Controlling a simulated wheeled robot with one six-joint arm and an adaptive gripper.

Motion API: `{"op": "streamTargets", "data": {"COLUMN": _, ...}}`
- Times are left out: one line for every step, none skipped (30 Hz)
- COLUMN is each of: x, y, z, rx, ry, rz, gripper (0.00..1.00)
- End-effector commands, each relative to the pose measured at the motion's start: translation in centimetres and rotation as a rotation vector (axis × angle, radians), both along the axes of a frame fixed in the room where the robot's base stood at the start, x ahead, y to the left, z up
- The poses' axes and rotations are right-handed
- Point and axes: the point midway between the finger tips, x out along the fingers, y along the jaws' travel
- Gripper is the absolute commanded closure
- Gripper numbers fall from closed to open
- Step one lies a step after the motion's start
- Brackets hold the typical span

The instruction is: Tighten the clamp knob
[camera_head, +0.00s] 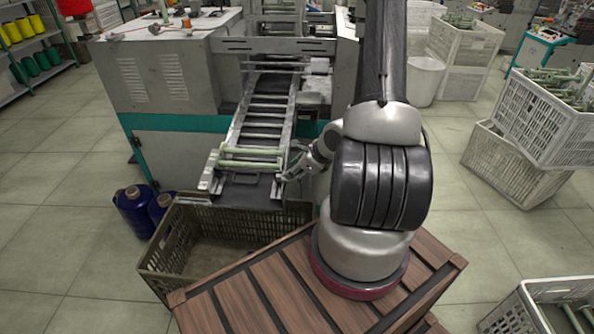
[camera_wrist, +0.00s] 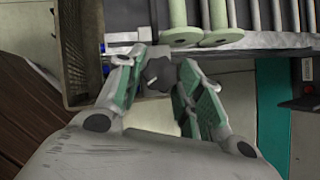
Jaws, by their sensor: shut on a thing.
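The clamp knob (camera_wrist: 160,72) is a dark, lobed piece at the side of the chute's lower end in the wrist view. My gripper (camera_wrist: 156,76) has its two green-padded fingers on either side of the knob, shut on it. In the head view my gripper (camera_head: 292,170) is at the right side of the sloping chute (camera_head: 236,190), by its lower end. There the knob is too small and covered to make out clearly. Pale green bobbins (camera_head: 250,158) lie across the chute, close to my gripper; their flanged ends (camera_wrist: 182,37) show in the wrist view.
A brown plastic crate (camera_head: 160,255) stands below the chute's end. Dark blue thread cones (camera_head: 135,208) stand on the floor left of it. White crates (camera_head: 545,118) with bobbins stand at the right. The floor between them and my base is clear.

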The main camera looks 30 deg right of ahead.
Motion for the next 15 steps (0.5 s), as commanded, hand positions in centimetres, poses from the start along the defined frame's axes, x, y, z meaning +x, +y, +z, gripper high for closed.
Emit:
{"op": "streamTargets", "data": {"x": 0.03, "y": 0.03, "z": 0.03, "rx": 0.001, "ry": -0.002, "rz": 0.000, "gripper": 0.88}}
{"op": "streamTargets", "data": {"x": 0.03, "y": 0.03, "z": 0.03, "rx": 0.001, "ry": -0.002, "rz": 0.000, "gripper": 0.88}}
{"op": "streamTargets", "data": {"x": 0.04, "y": 0.03, "z": 0.03, "rx": 0.000, "ry": -0.002, "rz": 0.001, "gripper": 0.88}}
{"op": "streamTargets", "data": {"x": 0.04, "y": 0.03, "z": 0.03, "rx": 0.000, "ry": -0.002, "rz": 0.001, "gripper": 0.88}}
{"op": "streamTargets", "data": {"x": 0.04, "y": 0.03, "z": 0.03, "rx": 0.000, "ry": -0.002, "rz": 0.001, "gripper": 0.88}}
{"op": "streamTargets", "data": {"x": 0.04, "y": 0.03, "z": 0.03, "rx": 0.000, "ry": -0.002, "rz": 0.001, "gripper": 0.88}}
{"op": "streamTargets", "data": {"x": 0.04, "y": 0.03, "z": 0.03, "rx": 0.000, "ry": -0.002, "rz": 0.001, "gripper": 0.88}}
{"op": "streamTargets", "data": {"x": 0.04, "y": 0.03, "z": 0.03, "rx": 0.000, "ry": -0.002, "rz": 0.001, "gripper": 0.88}}
{"op": "streamTargets", "data": {"x": 0.04, "y": 0.04, "z": 0.04, "rx": 0.000, "ry": -0.002, "rz": 0.001, "gripper": 0.56}}
{"op": "streamTargets", "data": {"x": 0.04, "y": 0.03, "z": 0.03, "rx": 0.000, "ry": -0.002, "rz": 0.001, "gripper": 0.54}}
{"op": "streamTargets", "data": {"x": 0.04, "y": 0.03, "z": 0.03, "rx": 0.000, "ry": -0.002, "rz": 0.001, "gripper": 0.54}}
{"op": "streamTargets", "data": {"x": 0.03, "y": 0.03, "z": 0.03, "rx": 0.000, "ry": -0.002, "rz": 0.001, "gripper": 0.54}}
{"op": "streamTargets", "data": {"x": 0.03, "y": 0.03, "z": 0.03, "rx": 0.000, "ry": -0.002, "rz": 0.001, "gripper": 0.54}}
{"op": "streamTargets", "data": {"x": 0.03, "y": 0.03, "z": 0.03, "rx": 0.000, "ry": -0.002, "rz": 0.001, "gripper": 0.54}}
{"op": "streamTargets", "data": {"x": 0.03, "y": 0.02, "z": 0.02, "rx": 0.000, "ry": -0.001, "rz": 0.001, "gripper": 0.54}}
